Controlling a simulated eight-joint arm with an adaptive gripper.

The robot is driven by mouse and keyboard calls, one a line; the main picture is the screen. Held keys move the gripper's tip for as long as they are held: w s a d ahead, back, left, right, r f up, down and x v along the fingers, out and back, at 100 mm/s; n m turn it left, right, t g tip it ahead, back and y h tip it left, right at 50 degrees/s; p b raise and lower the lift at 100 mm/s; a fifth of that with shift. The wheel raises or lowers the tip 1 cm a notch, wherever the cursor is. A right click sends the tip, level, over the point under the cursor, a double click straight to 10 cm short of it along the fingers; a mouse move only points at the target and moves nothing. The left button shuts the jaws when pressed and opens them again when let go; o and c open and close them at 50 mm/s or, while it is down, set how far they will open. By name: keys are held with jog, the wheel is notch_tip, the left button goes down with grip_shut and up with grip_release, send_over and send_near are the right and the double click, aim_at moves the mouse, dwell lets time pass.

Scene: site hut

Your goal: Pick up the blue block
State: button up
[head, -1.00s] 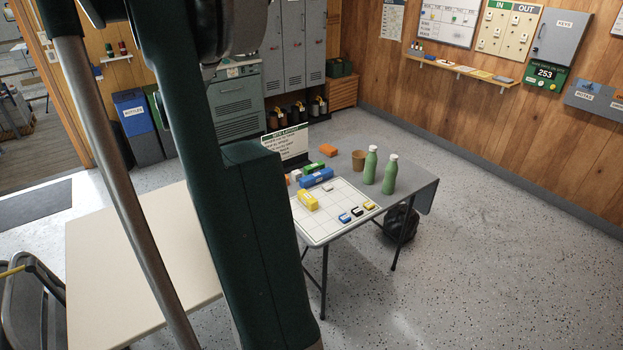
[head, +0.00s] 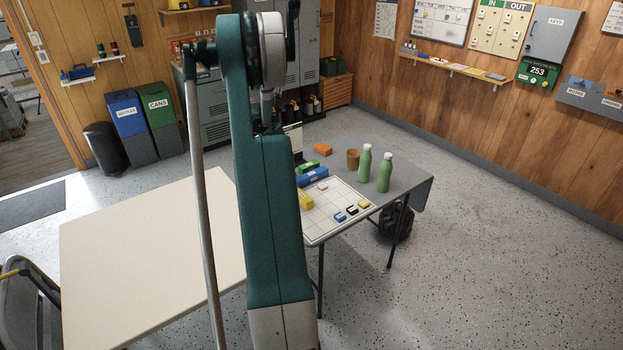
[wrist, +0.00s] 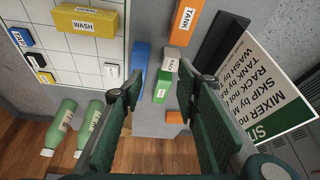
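The blue block (head: 312,177) lies at the back edge of the white grid board on the grey table, with a white label on its side. In the wrist view the blue block (wrist: 140,54) shows near the top centre, just past the left finger, which partly covers its lower end. My gripper (wrist: 160,76) is open, its two green-padded fingers spread wide with nothing between them held. It is above the table; the gap to the block cannot be judged exactly. In the head view my arm hides the gripper.
Close by are a yellow WASH block (wrist: 87,19), an orange TANK block (wrist: 185,20), a white block (wrist: 171,60) and a green block (wrist: 162,87). The layout sign (wrist: 270,88) stands beside them. Two green bottles (head: 364,163) and a cup (head: 353,159) stand farther right. The cream table (head: 130,260) is bare.

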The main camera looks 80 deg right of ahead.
jog(key=m, duration=0.2)
send_over(311, 174)
jog(key=w+a, duration=0.1)
jog(key=w, duration=0.1)
jog(key=shift+g, duration=0.4)
notch_tip(311, 174, down, 6)
jog(key=shift+s+a+r, duration=0.1)
jog(key=shift+a, duration=0.05)
jog(key=shift+x, duration=1.25)
jog(key=shift+a, duration=0.1)
jog(key=shift+b+x, duration=0.8)
jog(key=shift+x, duration=1.85)
jog(key=shift+a, duration=0.2)
jog(key=c, duration=0.7)
